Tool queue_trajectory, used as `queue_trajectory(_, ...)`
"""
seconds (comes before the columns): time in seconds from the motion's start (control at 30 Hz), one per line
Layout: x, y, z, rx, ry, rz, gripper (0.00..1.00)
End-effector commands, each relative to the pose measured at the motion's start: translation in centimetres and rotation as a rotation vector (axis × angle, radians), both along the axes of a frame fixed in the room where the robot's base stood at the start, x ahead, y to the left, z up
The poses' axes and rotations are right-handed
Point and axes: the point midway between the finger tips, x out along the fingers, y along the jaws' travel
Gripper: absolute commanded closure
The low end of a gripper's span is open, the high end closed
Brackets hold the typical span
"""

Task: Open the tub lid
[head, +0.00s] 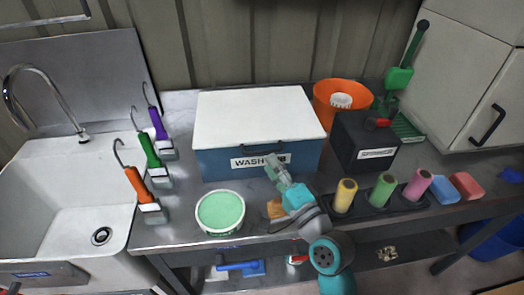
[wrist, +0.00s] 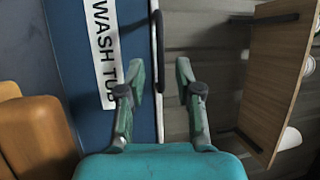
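The wash tub (head: 216,166) is a blue box on the bench with a white "WASH TUB" label, which also shows in the wrist view (wrist: 103,45). Its white lid (head: 255,112) lies flat and closed on top. A dark bar handle (head: 283,146) sits along the lid's front edge; it also shows in the wrist view (wrist: 158,45). My gripper (head: 273,163) is in front of the tub, close to the handle, partly covering the label. In the wrist view my gripper (wrist: 160,76) is open, with the handle appearing between its fingertips. I cannot tell whether they touch it.
A round green-topped container (head: 220,211) and an orange-brown block (head: 276,208) are near my arm. A black box (head: 362,145) and an orange bucket (head: 330,95) stand right of the tub. Yellow, green and pink rolls (head: 383,189) stand front right. Hooked tools (head: 150,152) and a sink lie left.

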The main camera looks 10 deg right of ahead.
Motion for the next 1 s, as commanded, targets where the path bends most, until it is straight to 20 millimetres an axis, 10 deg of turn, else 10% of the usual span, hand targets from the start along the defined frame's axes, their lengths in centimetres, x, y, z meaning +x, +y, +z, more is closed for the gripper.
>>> queue_trajectory(0.3,4.0,1.7,0.8,0.0,-0.001,0.001,0.65)
queue_trajectory(0.77,5.1,2.1,1.0,0.0,-0.001,-0.001,0.65)
queue_trajectory(0.9,5.1,2.1,1.0,0.0,-0.001,-0.001,0.95)
queue_trajectory(1.0,5.1,2.1,1.0,-0.001,0.0,0.0,1.0)
